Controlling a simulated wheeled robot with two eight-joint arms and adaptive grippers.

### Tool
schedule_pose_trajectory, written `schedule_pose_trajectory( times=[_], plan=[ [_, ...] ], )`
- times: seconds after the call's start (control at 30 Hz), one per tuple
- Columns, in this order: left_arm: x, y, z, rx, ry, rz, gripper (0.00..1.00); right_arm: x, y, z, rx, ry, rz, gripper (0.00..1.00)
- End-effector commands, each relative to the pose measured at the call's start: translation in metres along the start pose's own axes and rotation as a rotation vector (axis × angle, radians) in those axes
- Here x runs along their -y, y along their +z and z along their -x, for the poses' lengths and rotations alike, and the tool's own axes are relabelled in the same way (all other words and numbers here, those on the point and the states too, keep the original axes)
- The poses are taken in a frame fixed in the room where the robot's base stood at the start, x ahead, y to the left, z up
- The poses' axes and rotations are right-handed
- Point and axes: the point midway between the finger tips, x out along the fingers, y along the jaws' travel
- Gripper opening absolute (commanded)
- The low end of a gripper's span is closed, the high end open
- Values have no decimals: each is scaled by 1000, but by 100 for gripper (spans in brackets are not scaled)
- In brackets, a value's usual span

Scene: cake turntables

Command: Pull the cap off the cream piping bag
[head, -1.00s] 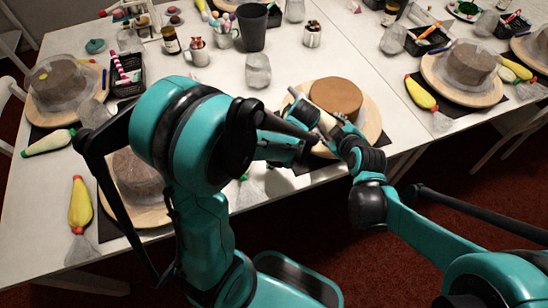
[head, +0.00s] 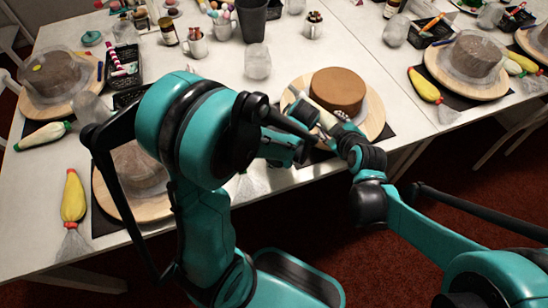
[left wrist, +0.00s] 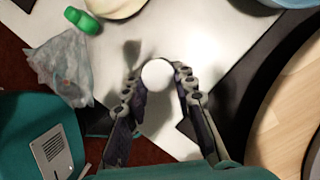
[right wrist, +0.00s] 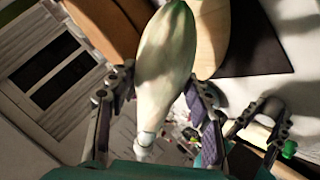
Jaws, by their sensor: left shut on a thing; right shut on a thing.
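The cream piping bag (right wrist: 165,50) is held between the fingers of my right gripper (right wrist: 158,98), its narrow pale tip (right wrist: 145,143) pointing down in the right wrist view. In the head view my right gripper (head: 325,122) is over the front of a cake board, partly hidden. My left gripper (left wrist: 158,85) is shut on a small white round thing, seen end-on, which looks like the cap (left wrist: 157,74). It also shows beside the bag in the right wrist view (right wrist: 262,122), apart from the bag's tip. My left arm hides much of it in the head view.
A brown cake (head: 338,90) stands on a round board (head: 376,112) just beyond my grippers. A clear bag with a green end (left wrist: 80,20) lies near the table edge. A yellow piping bag (head: 73,197), a glass (head: 257,62) and a black cup (head: 253,20) stand or lie around.

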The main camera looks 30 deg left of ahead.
Motion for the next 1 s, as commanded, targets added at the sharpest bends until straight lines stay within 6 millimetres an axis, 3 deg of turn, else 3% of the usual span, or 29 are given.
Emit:
schedule_pose_trajectory(
  times=[0.13,0.17,0.23,0.63,1.0],
  plan=[
    [0,-1,-3,0,0,0,0,1,1,-1,0,1,0,41],
    [0,-1,-2,0,0,0,31,1,1,-1,0,1,0,41],
    [0,-1,-2,0,0,0,50,0,1,-1,0,1,0,41],
    [0,0,1,0,0,0,50,-1,-1,1,0,1,0,41],
    [0,10,31,0,0,0,50,-16,-17,15,0,1,0,41]
  ],
)
